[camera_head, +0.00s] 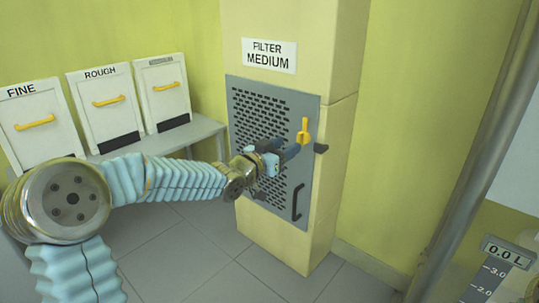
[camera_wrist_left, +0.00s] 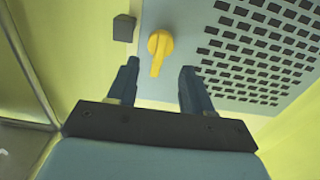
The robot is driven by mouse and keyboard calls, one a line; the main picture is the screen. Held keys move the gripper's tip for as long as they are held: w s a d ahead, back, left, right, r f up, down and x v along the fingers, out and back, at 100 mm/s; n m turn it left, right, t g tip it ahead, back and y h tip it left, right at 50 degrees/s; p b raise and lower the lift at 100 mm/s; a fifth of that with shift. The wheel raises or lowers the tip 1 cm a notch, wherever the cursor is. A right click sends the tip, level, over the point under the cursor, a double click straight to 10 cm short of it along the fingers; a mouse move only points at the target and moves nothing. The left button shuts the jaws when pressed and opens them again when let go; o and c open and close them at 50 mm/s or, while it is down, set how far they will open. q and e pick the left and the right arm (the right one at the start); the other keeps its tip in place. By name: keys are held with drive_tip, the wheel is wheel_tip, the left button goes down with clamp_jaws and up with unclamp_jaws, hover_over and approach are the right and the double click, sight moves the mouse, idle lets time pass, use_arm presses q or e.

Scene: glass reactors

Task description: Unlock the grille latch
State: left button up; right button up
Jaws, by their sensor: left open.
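The grey perforated grille (camera_head: 242,108) is on the front of the cream filter housing. Its yellow latch (camera_head: 303,131) is a turn handle at the upper right of the grille and stands roughly upright. A small dark block (camera_head: 321,148) sits just right of the latch at the grille's edge. My left gripper (camera_head: 294,150) is in front of the grille, just below and left of the latch. In the left wrist view the latch (camera_wrist_left: 160,50) shows beyond and between the two open fingers (camera_wrist_left: 158,82), seemingly apart from them. My right gripper is not in view.
A black handle (camera_head: 297,203) is low on the grille. Filter panels labelled FINE (camera_head: 40,122) and ROUGH (camera_head: 103,108), with a third beside them, stand on a grey bench (camera_head: 205,128) at left. A metal post (camera_head: 470,160) and a level gauge (camera_head: 508,252) are at right.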

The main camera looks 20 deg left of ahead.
use_arm(q)
drive_tip(key=v, duration=0.7)
drive_tip(key=shift+s+p, duration=0.35)
drive_tip(key=shift+a, duration=0.15)
